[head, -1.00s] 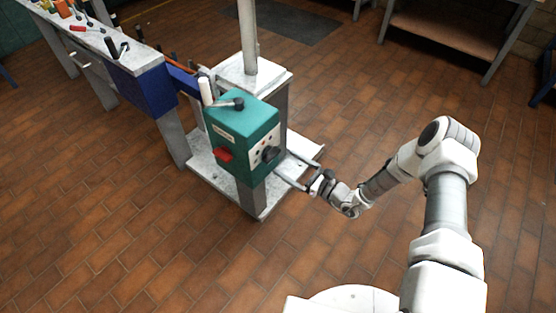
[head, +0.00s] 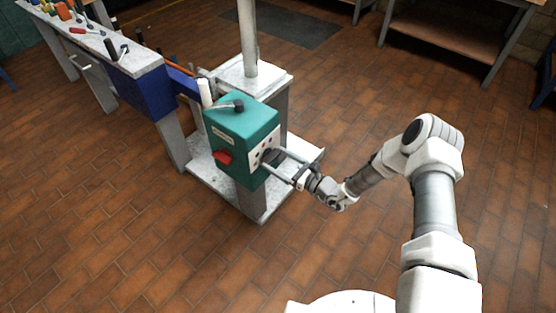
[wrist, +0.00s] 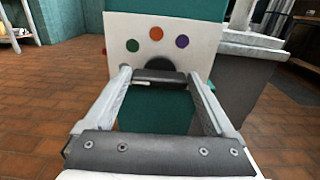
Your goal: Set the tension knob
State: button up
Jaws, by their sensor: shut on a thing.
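The black tension knob (head: 270,157) sits on the white panel of a green box (head: 240,125). In the wrist view the dark knob (wrist: 160,66) shows as a half round between the fingers, below several coloured dots on the panel (wrist: 118,40). My gripper (head: 277,160) reaches the box from the right, with its fingers on either side of the knob. It is shut on the knob, also in the wrist view (wrist: 160,76). The knob's lower part and any pointer mark are hidden.
A red switch (head: 222,158) and a black-ended lever (head: 238,105) are on the box. A pale post (head: 248,40) rises behind it. A long bench with tools (head: 150,62) stands at the left. The tiled floor in front is clear.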

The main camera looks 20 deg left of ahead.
jog(key=shift+c, duration=0.4)
jog(key=shift+m, duration=0.3)
jog(key=m, duration=0.3)
jog(key=shift+w+d+f, duration=0.1)
jog(key=shift+m, duration=2.2)
jog(key=shift+f, duration=0.1)
jog(key=o, duration=1.1)
jog(key=shift+c, duration=0.2)
jog(key=shift+d, duration=0.1)
jog(key=p+v, duration=0.3)
jog(key=v, duration=1.4)
jog(key=shift+p, duration=0.3)
